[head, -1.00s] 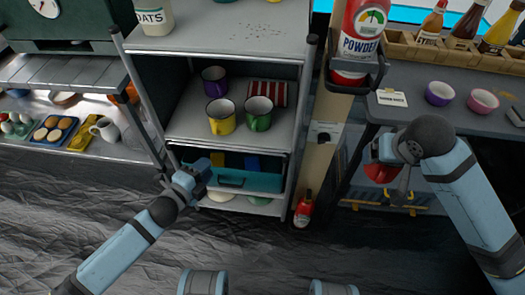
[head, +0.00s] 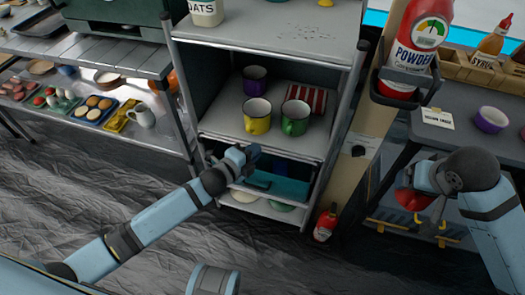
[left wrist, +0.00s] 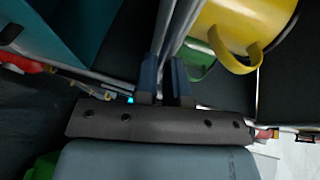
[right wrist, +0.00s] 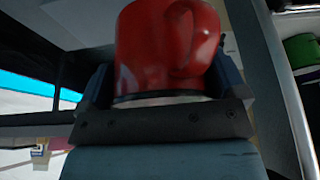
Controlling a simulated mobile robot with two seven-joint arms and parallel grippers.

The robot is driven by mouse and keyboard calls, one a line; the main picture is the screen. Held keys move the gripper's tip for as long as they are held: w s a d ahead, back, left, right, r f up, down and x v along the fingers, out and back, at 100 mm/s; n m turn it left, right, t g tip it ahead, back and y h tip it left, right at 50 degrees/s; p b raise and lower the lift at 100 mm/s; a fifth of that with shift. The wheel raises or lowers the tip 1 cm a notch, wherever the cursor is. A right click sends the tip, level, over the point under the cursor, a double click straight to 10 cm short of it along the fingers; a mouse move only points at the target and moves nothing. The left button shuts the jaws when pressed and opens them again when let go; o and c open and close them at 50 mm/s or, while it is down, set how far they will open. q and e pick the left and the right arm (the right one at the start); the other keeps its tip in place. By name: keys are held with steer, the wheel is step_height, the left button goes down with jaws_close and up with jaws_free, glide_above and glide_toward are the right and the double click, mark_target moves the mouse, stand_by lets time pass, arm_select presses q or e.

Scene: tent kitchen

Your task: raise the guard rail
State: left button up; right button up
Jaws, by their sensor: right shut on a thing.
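The guard rail looks like a thin grey bar (left wrist: 161,35) along the front of the mug shelf (head: 222,131); in the head view it is hard to tell from the shelf edge. My left gripper (head: 250,154) is at that front edge, below the yellow mug (head: 257,120). In the left wrist view its fingers (left wrist: 165,68) stand apart, with the bar close to their tips; I cannot tell whether they touch it. My right gripper (right wrist: 168,85) is shut on a red mug (right wrist: 160,45), far right of the shelf and partly hidden in the head view (head: 407,199).
A green mug (head: 295,118), a purple mug (head: 255,78) and a striped box (head: 307,98) share the shelf. A teal bin (head: 285,186) sits just below. A fire extinguisher (head: 325,223) stands on the floor by the wooden post (head: 357,165).

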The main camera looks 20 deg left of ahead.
arm_select(q)
jaws_close()
arm_select(e)
steer(key=shift+r, duration=0.1)
arm_select(q)
step_height(320, 180, up, 8)
steer(key=p, duration=0.8)
arm_select(e)
step_height(320, 180, up, 8)
arm_select(q)
steer(key=shift+w+r, duration=0.1)
steer(key=shift+r, duration=0.05)
arm_select(e)
steer(key=shift+r, duration=0.1)
arm_select(q)
steer(key=o, duration=0.6)
jaws_free()
steer(key=shift+o, duration=0.3)
steer(key=shift+a, duration=0.1)
steer(key=p+v, duration=0.2)
steer(key=v, duration=1)
arm_select(e)
steer(key=shift+r, duration=0.9)
